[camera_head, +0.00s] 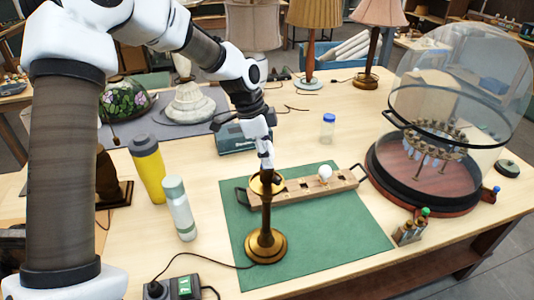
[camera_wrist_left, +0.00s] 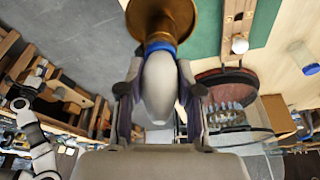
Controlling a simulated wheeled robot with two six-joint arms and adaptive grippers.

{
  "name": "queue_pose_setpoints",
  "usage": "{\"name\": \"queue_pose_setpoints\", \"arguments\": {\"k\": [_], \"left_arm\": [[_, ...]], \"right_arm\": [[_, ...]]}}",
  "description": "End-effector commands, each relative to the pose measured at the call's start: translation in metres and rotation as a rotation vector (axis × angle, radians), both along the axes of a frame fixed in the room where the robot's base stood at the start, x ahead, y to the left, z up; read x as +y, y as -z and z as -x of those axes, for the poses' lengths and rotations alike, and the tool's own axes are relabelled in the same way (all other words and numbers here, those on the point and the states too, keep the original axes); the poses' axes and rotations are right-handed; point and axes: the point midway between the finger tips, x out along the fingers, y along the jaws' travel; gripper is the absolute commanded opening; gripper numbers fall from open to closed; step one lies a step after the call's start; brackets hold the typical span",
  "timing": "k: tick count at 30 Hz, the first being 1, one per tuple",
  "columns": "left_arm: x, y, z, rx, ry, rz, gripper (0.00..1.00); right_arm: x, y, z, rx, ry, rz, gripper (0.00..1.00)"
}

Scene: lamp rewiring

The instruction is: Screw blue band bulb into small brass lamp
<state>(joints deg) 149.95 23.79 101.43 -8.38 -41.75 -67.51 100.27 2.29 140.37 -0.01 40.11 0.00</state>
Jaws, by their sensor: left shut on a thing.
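The small brass lamp (camera_head: 266,215) stands upright on the green mat, its wide round base on the mat. My left gripper (camera_head: 267,160) is directly above the lamp, pointing down. In the left wrist view my left gripper (camera_wrist_left: 160,95) is shut on the blue band bulb (camera_wrist_left: 157,85), a white bulb with a blue ring at its neck. The bulb's banded end is toward the brass lamp (camera_wrist_left: 165,12); whether the thread sits in the socket is hidden. My right gripper (camera_wrist_left: 20,104) shows small and dark at the left edge of the wrist view, its jaws unclear.
A wooden rack (camera_head: 308,189) with a white bulb (camera_head: 325,172) is just behind the lamp. A glass dome (camera_head: 450,110) stands at right. A yellow bottle (camera_head: 149,170) and a white bottle (camera_head: 180,210) stand left. A black box (camera_head: 172,288) with a cord is in front.

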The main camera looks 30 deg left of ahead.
Motion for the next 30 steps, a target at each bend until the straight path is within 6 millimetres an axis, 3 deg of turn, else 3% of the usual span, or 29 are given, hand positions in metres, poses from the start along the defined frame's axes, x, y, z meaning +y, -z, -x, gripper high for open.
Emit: {"name": "queue_pose_setpoints", "arguments": {"k": [11,21,29,30], "left_arm": [[-0.0003,0.001,0.0005,0.001,0.09,-0.001,0.04],[-0.0001,0.0017,0.0004,0.002,0.706,0.0,0.04],[-0.0001,0.0016,0.0012,0.0,0.762,0.001,0.04],[-0.0001,0.0016,0.0012,0.0,0.761,0.001,0.49]], "right_arm": [[0.0,0.0002,0.0,0.0,0.0,0.0,0.62],[0.0,0.0001,0.0,0.0,0.0,0.0,0.62],[0.0,0.0002,0.0,0.0,0.0,0.0,0.62],[0.0,0.0002,0.0,0.0,0.0,0.0,0.62]]}}
